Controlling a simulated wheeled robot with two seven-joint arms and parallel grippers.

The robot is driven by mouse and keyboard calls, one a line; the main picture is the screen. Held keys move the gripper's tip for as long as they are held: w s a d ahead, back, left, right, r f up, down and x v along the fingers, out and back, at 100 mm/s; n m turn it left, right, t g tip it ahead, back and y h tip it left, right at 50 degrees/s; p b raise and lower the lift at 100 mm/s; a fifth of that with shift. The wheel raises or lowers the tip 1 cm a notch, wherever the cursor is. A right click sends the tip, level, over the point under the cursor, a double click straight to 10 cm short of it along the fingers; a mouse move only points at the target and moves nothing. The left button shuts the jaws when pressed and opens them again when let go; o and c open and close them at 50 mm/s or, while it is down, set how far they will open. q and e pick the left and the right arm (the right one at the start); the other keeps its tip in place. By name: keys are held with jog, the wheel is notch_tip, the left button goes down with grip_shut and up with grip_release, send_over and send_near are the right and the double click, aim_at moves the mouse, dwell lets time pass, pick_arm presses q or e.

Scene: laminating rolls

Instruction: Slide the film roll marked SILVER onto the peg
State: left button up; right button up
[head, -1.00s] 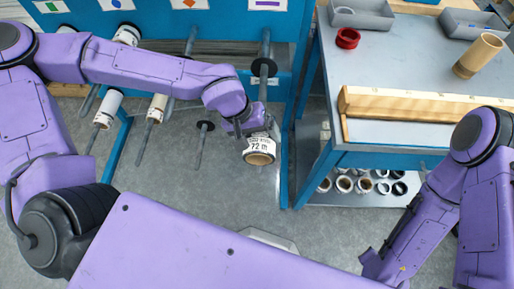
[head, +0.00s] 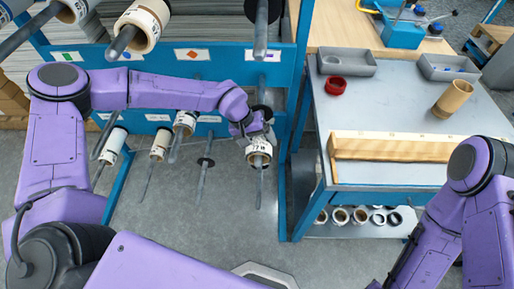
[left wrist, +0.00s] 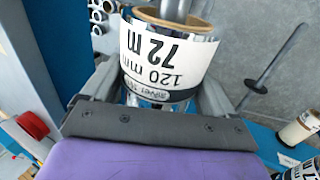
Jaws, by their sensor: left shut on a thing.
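The film roll (head: 258,152) has a white label reading 120 mm, 72 m, with silvery film at its edge. In the left wrist view the roll (left wrist: 165,60) fills the centre, its name print upside down and partly hidden. My left gripper (head: 256,138) is shut on the roll, one finger on each side. The peg (head: 258,188) passes through the roll's core, its free end sticking out toward me; its rod also shows in the left wrist view (left wrist: 175,8). A dark disc (head: 262,111) sits on the peg behind the roll. My right gripper is out of view.
Other pegs with white rolls (head: 159,145) stand to the left, and an empty peg (head: 203,172) is close by. A workbench (head: 400,110) on the right holds a wooden rack (head: 420,148), a red ring and a cardboard tube.

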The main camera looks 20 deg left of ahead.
pick_arm(q)
jog(key=w, duration=0.1)
jog(key=w+a, duration=0.1)
jog(key=w, duration=0.1)
jog(key=w+b, duration=0.1)
jog(key=w, duration=0.1)
jog(key=shift+w+a+f, duration=0.1)
jog(key=shift+w+a, duration=0.05)
jog(key=shift+a, duration=0.1)
jog(key=shift+w+a, duration=0.2)
jog(key=shift+w, duration=0.5)
jog(key=o, duration=1.1)
